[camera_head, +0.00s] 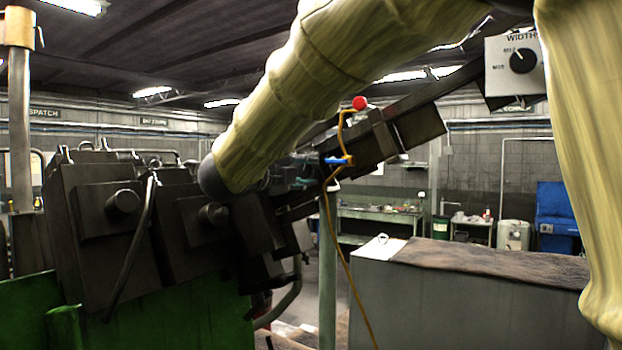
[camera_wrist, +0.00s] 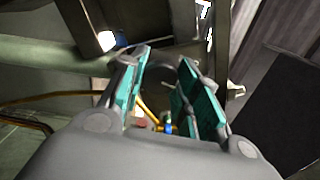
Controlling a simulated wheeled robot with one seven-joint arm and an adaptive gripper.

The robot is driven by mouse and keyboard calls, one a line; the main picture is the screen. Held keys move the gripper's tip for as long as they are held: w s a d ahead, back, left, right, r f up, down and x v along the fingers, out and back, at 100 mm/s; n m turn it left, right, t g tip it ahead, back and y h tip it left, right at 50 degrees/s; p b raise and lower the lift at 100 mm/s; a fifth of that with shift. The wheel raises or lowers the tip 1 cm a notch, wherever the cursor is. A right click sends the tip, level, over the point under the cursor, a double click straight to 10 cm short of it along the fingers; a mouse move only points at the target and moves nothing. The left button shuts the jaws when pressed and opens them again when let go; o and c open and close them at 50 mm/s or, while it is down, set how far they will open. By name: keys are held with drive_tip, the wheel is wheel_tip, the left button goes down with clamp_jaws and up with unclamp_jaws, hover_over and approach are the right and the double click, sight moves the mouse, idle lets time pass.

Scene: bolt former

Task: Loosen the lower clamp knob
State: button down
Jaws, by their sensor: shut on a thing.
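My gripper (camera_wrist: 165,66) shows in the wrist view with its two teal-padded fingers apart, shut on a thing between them. The held thing is dark and mostly hidden, and fits the lower clamp knob; its shape cannot be made out. In the head view my sleeved arm reaches down to the left, and my gripper (camera_head: 302,172) is small and dim against the dark inclined rail (camera_head: 425,95). I cannot make out the clamp knobs clearly there. A blue piece (camera_head: 338,160) with a yellow cable sits on the rail near my gripper; a blue piece (camera_wrist: 168,128) also shows in the wrist view.
Dark machine blocks (camera_head: 105,215) on a green base (camera_head: 165,320) stand at the left. A red ball (camera_head: 360,103) tops the yellow cable. A control box (camera_head: 513,67) marked WIDTH hangs upper right. A grey cabinet (camera_head: 450,300) fills the lower right.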

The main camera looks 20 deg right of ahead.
drive_tip(key=shift+f+m+b, duration=0.1)
drive_tip(key=shift+m+b, duration=1.2)
drive_tip(key=shift+b, duration=1.4)
drive_tip(key=shift+f+b, duration=0.1)
drive_tip(key=shift+b, duration=0.4)
drive_tip(key=m+b, duration=0.3)
drive_tip(key=b, duration=0.2)
drive_tip(key=shift+m+b, duration=0.4)
drive_tip(key=shift+b, duration=0.55)
drive_tip(key=c, duration=0.9)
unclamp_jaws()
drive_tip(key=shift+s, duration=0.1)
